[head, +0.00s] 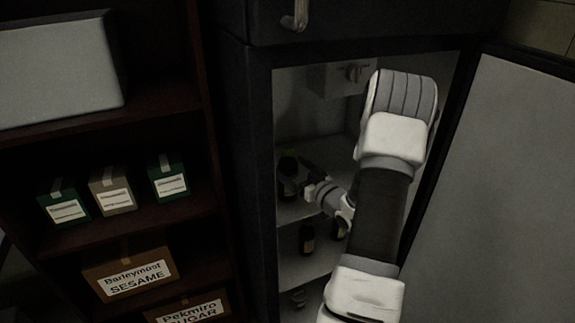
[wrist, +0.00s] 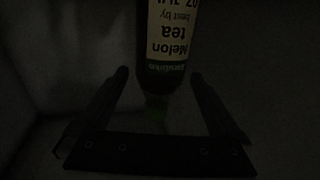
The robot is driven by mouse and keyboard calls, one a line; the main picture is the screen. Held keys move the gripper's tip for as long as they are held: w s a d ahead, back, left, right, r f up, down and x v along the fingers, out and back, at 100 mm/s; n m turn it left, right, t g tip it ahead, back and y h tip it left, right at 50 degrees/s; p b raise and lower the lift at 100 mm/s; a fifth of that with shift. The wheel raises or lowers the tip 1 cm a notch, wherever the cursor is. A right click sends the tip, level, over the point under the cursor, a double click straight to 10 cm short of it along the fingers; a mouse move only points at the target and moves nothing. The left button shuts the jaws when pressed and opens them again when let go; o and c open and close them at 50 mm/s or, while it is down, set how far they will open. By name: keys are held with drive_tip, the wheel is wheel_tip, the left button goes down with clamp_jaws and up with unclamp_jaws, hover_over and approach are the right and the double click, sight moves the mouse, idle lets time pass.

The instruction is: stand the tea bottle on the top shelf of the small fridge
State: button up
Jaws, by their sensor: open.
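The tea bottle (head: 288,172), dark with a green cap, appears upright on the top shelf (head: 300,211) inside the open small fridge. In the wrist view the bottle (wrist: 167,72) shows a pale label reading "Melon tea", upside down in the picture. Its green cap end lies toward my palm. My gripper (head: 302,174) is open, and it also shows in the wrist view (wrist: 158,76) with one finger on each side of the bottle. Small dark gaps seem to separate the fingers from it, but the view is dim. The bottle's base is hard to make out.
The fridge door (head: 495,165) stands open at right. A dark bottle (head: 307,238) stands on the shelf below, and a small item (head: 298,298) is lower. A control box (head: 335,78) hangs at the fridge's top. A shelf unit with boxes (head: 128,272) is at left.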

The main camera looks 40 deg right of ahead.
drive_tip(key=s, duration=0.9)
drive_tip(key=shift+s, duration=0.3)
